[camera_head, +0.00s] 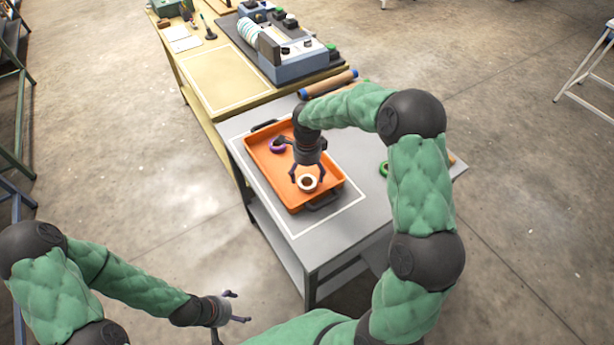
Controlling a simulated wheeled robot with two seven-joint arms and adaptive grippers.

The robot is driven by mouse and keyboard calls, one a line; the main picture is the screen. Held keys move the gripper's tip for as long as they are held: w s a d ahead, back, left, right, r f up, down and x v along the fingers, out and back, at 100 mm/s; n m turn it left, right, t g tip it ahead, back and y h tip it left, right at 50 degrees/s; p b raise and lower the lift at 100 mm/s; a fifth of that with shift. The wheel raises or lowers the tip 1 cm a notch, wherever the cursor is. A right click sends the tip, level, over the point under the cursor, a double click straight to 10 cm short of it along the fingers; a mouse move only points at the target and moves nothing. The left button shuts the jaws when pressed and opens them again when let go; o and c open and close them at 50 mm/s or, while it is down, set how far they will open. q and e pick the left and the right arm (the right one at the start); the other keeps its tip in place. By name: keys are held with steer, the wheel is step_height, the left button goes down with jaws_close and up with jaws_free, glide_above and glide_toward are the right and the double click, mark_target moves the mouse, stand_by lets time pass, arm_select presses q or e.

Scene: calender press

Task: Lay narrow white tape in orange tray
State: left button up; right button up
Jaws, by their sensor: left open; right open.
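The orange tray (262,160) lies on the grey table with its dark handles at the two ends. A narrow white tape roll (307,183) with a brown core lies flat in the near part of the tray. A purple tape roll (277,146) lies in the far part. My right gripper (307,181) is open over the white roll, its fingertips at either side of it; I cannot tell whether they touch it. My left gripper (240,306) is open and empty, over the floor left of the table.
The grey table (330,236) has a white outline around the tray. A green roll (383,168) lies to the right, partly behind my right arm. Brown tubes with blue ends (335,83) lie behind the tray. A yellow table (212,85) carries a grey machine (295,65).

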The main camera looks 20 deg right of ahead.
mark_target(307, 181)
step_height(307, 181, up, 8)
steer(key=p, duration=0.1)
steer(key=shift+p, duration=0.35)
